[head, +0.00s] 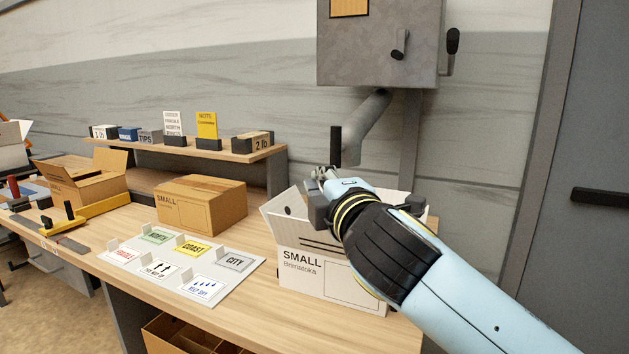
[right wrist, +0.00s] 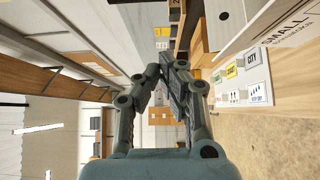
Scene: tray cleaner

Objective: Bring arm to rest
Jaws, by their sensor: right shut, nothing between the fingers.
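My right arm comes in from the lower right of the head view. My right gripper (head: 323,178) is above the open white box marked SMALL (head: 318,281), in front of the grey wall machine's pipe. In the right wrist view my right gripper (right wrist: 167,62) has its fingers together with nothing between them. The white box (right wrist: 289,32) also shows at the upper right there. The box's inside is partly hidden behind my arm. My left gripper is not in view.
A closed brown box (head: 200,206) and a white board with several label cards (head: 235,262) are on the wooden table. An open brown box (head: 90,188) stands at the left. A shelf (head: 180,147) holds small blocks and signs. The grey machine (head: 375,50) hangs above the white box.

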